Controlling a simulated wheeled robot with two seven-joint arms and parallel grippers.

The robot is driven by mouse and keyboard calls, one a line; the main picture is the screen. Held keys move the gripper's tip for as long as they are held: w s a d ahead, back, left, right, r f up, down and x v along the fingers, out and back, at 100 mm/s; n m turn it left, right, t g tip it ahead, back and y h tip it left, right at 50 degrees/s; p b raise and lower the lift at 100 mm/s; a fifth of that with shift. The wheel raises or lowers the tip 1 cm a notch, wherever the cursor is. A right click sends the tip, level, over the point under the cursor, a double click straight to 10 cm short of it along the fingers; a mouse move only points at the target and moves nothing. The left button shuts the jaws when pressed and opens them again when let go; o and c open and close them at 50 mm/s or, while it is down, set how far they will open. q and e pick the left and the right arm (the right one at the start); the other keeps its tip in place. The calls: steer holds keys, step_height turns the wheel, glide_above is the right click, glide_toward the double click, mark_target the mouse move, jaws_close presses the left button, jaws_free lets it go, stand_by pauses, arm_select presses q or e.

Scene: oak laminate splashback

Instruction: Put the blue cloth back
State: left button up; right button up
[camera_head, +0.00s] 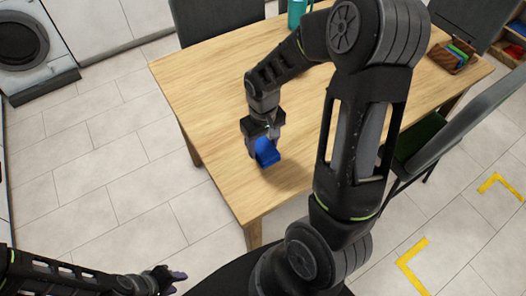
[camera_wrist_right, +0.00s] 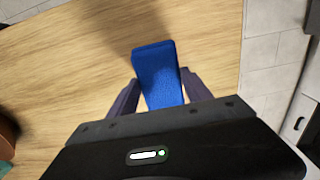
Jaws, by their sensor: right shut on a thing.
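The blue cloth (camera_head: 267,152) is a small folded piece over the near left part of the wooden table (camera_head: 215,92). My right gripper (camera_head: 262,146) is shut on it, pointing down. In the right wrist view the blue cloth (camera_wrist_right: 158,75) stands between the two fingers of my right gripper (camera_wrist_right: 152,95) and sticks out beyond them. Whether the cloth touches the tabletop is not clear. My left gripper (camera_head: 172,279) is low at the left, off the table above the floor; its fingers are too small to judge.
A wooden holder (camera_head: 452,59) with several coloured items stands at the table's far right. A teal container (camera_head: 297,13) stands at the back edge. Dark chairs (camera_head: 450,135) stand at the right and back. The tabletop's left part is clear.

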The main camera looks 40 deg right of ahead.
mark_target(263, 153)
steer(key=shift+f, duration=2.1)
steer(key=shift+f, duration=0.2)
steer(key=o, duration=1.3)
steer(key=shift+r, duration=0.1)
steer(key=shift+r, duration=0.1)
step_height(263, 153, up, 12)
steer(key=shift+r+b, duration=0.1)
steer(key=shift+b, duration=0.3)
